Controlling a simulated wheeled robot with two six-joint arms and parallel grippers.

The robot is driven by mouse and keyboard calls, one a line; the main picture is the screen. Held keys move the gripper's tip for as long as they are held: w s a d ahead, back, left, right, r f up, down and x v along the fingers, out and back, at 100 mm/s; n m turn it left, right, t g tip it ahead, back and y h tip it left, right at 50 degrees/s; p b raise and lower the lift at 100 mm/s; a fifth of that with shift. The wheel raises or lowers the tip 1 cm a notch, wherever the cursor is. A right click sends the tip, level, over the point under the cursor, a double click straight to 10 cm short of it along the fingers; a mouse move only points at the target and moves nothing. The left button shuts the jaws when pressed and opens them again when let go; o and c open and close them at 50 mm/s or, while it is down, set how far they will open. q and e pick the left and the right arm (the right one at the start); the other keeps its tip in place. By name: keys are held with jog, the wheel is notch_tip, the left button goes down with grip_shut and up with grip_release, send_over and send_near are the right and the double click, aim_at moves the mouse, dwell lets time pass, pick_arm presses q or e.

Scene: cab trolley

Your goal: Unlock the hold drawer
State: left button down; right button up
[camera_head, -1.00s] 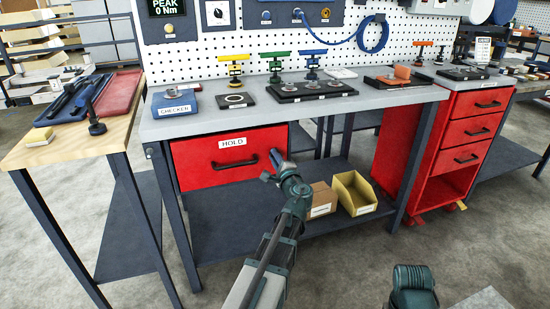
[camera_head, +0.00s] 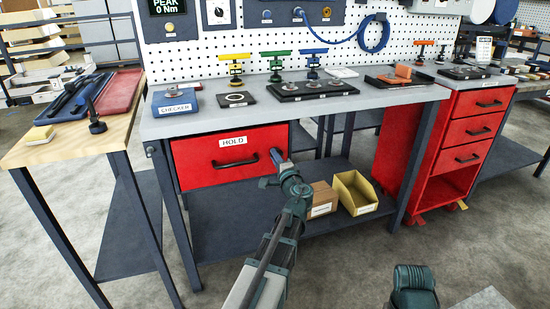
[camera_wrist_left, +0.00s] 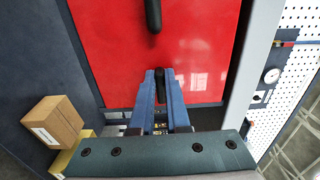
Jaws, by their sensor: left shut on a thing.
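The red hold drawer (camera_head: 205,175) hangs shut under the left part of the bench, with a white HOLD label (camera_head: 233,142) and a dark bar handle (camera_head: 236,163). My left gripper (camera_head: 278,157) is at the right part of the drawer front, to the right of the handle. In the left wrist view its blue fingers (camera_wrist_left: 161,82) are shut on a small dark piece (camera_wrist_left: 162,90) at the drawer front, apart from the handle (camera_wrist_left: 153,14). The fingers partly hide this piece, so its turn angle cannot be told. My right gripper is not in view.
A cardboard box (camera_head: 322,197) and a yellow bin (camera_head: 355,192) stand on the lower shelf, right of my left arm. The bench top (camera_head: 215,120) is above the gripper. A red cabinet (camera_head: 470,130) stands at right. Open floor lies in front.

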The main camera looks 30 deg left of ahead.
pick_arm(q)
jog(key=c, duration=0.9)
grip_release()
jog(key=shift+s, duration=0.1)
jog(key=v, duration=1.3)
jog(key=shift+s+d, duration=0.2)
